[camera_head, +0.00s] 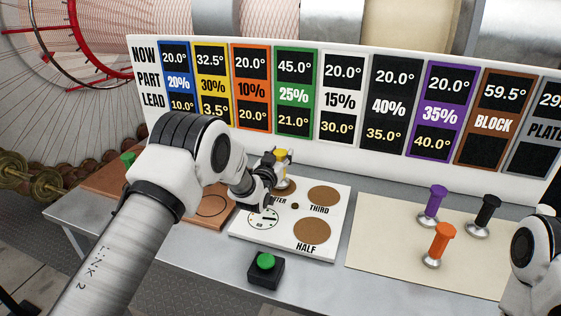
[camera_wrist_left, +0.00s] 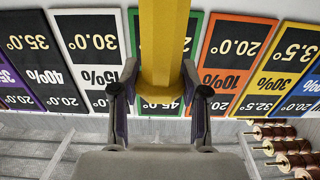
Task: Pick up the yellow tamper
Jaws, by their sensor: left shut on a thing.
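The yellow tamper (camera_head: 281,154) stands between the fingers of my left gripper (camera_head: 277,163) in the head view. Its grey foot shows just over the brown "quarter" disc at the back left of the white board (camera_head: 240,236); I cannot tell whether it touches the board. In the left wrist view the yellow handle (camera_wrist_left: 162,50) fills the middle, with the two fingers of the left gripper (camera_wrist_left: 160,84) shut on it from both sides. Part of my right arm shows at the right edge of the head view, but its gripper is out of the picture.
Purple (camera_head: 433,203), black (camera_head: 486,213) and orange (camera_head: 440,241) tampers stand on a cream mat (camera_head: 385,262) at the right. A green button on a black box (camera_head: 266,270) sits at the front. A tall sign panel (camera_head: 340,158) runs along the back.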

